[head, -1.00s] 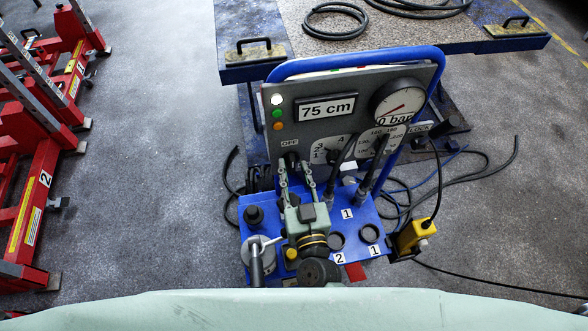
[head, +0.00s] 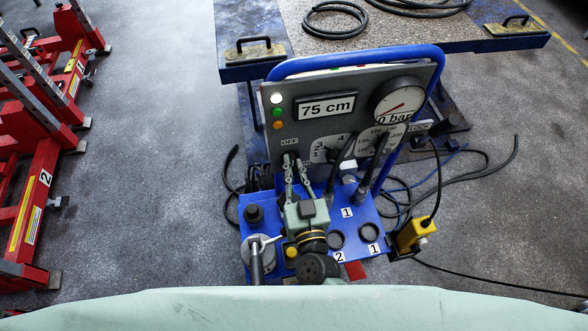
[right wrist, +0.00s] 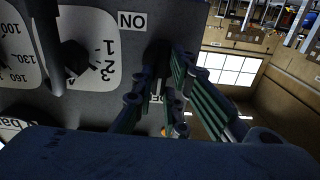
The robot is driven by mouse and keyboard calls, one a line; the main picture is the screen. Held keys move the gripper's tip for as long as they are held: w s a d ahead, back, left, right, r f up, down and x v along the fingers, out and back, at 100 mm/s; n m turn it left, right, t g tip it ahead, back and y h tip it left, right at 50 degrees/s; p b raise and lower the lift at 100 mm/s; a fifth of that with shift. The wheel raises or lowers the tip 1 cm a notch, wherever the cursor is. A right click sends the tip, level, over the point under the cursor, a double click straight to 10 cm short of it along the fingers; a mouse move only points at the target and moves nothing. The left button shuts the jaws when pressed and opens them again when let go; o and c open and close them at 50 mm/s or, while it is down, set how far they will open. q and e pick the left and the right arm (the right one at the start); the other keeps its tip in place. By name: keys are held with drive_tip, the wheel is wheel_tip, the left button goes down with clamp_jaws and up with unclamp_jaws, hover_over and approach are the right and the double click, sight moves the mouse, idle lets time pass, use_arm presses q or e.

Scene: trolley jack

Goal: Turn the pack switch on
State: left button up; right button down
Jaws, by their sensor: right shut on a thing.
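The pack switch, a dark knob (right wrist: 157,52), sits on the grey panel (head: 345,80) between an ON label (right wrist: 132,20) and a partly covered OFF label. In the head view the OFF label (head: 289,141) is above the switch, and my fingers largely hide the knob. My right gripper (head: 294,162) reaches up to the panel and is shut on the switch; its fingers also show in the right wrist view (right wrist: 162,75). Which way the knob points is hard to tell. My left gripper is not in view.
The panel carries a 75 cm display (head: 327,106), a gauge (head: 397,101), indicator lamps and a numbered dial. Levers (head: 374,165) stand close to the right of my gripper. A blue base (head: 366,208) lies below. A lift table (head: 400,30) is behind; red stands (head: 40,190) are at left.

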drive_tip(key=m, duration=0.4)
drive_tip(key=shift+d, duration=0.15)
drive_tip(key=c, duration=1.8)
unclamp_jaws()
drive_tip(key=shift+o, duration=0.2)
drive_tip(key=s+d, duration=0.2)
drive_tip(key=s, duration=0.9)
drive_tip(key=shift+s+d, duration=0.2)
drive_tip(key=shift+s, duration=0.2)
